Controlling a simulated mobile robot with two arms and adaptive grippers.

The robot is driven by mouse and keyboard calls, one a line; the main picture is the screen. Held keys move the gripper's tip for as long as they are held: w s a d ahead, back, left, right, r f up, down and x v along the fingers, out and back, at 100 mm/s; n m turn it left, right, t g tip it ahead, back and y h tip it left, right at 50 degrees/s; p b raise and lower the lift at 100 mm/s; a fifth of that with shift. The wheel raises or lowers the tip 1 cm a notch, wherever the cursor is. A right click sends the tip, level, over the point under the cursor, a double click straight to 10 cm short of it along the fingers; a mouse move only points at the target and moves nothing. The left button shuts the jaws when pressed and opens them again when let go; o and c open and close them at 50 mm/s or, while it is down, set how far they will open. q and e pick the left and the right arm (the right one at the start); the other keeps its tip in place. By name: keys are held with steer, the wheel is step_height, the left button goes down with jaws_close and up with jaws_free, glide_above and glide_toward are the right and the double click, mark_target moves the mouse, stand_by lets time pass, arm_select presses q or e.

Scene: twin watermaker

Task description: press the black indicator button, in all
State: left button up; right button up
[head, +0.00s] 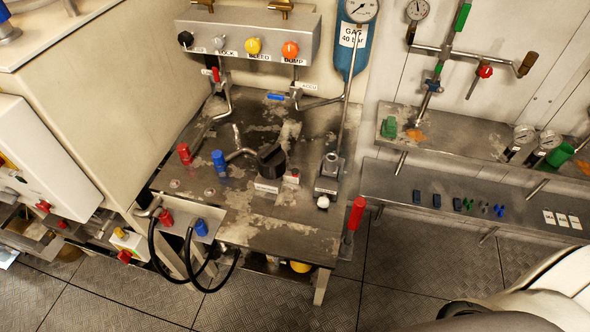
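A black round button or knob (186,39) sits at the left end of a grey panel box (248,22) on the back wall. To its right are a small grey knob (220,43), a yellow knob (253,46) and an orange knob (290,50). Labels under the grey, yellow and orange ones seem to read LOCK, BLEED and DUMP; any label under the black one is not readable. A larger black rotary knob (271,158) stands on the metal bench. Neither of my grippers shows. A white part of my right arm fills the lower right corner.
The worn metal bench (300,222) carries pipes, red and blue fittings and a lever with a red handle (355,214). A blue cylinder (353,50) with a gauge hangs right of the panel. A shelf (400,183) with small parts runs right. Black hoses hang at front left.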

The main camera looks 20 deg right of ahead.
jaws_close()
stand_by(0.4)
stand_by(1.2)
